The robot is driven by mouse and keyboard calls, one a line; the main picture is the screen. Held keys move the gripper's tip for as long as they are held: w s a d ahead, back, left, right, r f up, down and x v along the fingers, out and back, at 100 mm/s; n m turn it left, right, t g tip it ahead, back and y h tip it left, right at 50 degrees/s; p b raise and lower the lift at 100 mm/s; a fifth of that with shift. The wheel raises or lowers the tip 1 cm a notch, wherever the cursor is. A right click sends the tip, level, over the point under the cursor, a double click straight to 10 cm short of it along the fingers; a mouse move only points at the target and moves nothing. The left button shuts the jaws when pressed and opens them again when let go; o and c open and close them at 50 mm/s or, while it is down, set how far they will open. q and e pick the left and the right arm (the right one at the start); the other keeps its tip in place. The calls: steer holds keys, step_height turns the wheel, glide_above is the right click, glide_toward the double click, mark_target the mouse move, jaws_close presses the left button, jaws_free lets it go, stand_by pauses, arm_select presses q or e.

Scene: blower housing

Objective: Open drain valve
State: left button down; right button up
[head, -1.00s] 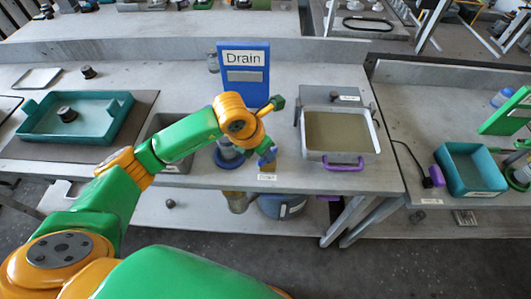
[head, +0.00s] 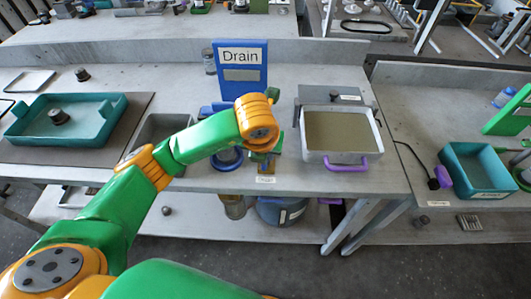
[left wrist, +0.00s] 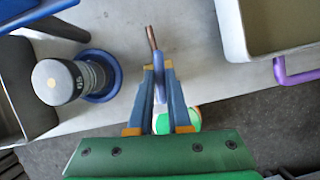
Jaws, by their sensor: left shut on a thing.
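The blue drain sign (head: 240,70) stands upright at the back of the middle bench. My left gripper (left wrist: 158,72) is shut on a blue valve handle (left wrist: 159,88), seen in the left wrist view. A copper-coloured rod (left wrist: 152,38) sticks out beyond the fingertips. In the head view my orange wrist joint covers most of the hand, and a small brass-coloured part (head: 267,170) shows below it near the bench's front edge. The rest of the valve is hidden. My right gripper is not in view.
A pan with brownish contents (head: 340,157) and a purple handle stands right of the hand. A blue-flanged cylinder (left wrist: 58,82) stands close on the left. A teal tray (head: 110,128) lies far left and a teal bin (head: 478,190) stands right. A blue bucket (head: 283,212) sits below.

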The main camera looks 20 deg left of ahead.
mark_target(263, 166)
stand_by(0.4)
arm_select(q)
steer(key=c, duration=0.9)
jaws_free()
steer(key=shift+o, duration=0.2)
steer(key=v, duration=0.6)
steer(key=shift+r+p, duration=0.3)
steer(key=shift+s+r, duration=0.2)
steer(key=shift+f, duration=0.1)
